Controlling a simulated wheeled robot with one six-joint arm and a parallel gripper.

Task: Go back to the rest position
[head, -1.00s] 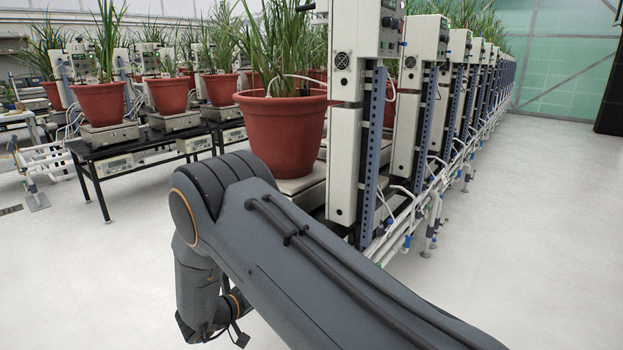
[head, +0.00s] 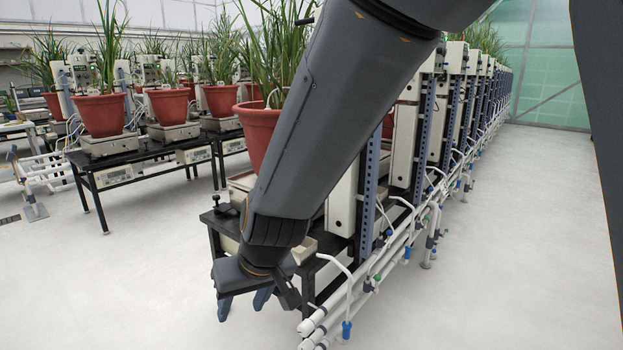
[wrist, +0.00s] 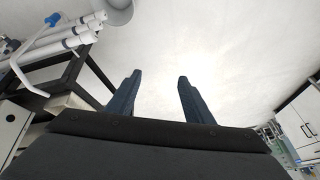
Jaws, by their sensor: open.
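My gripper (head: 243,303) hangs low at the near end of the front bench in the head view, pointing down in front of the bench's corner. In the wrist view its two dark blue fingers (wrist: 158,90) are apart with nothing between them, and pale floor shows beyond. My arm crosses the head view from the top right down to the gripper. It hides part of the nearest red pot (head: 257,130) and its weighing platform.
A black bench (head: 215,222) and white pipes (head: 335,302) stand close beside my gripper; the pipes also show in the wrist view (wrist: 60,45). A second bench (head: 80,170) with red pots stands at the left. The floor (head: 130,270) in front is clear.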

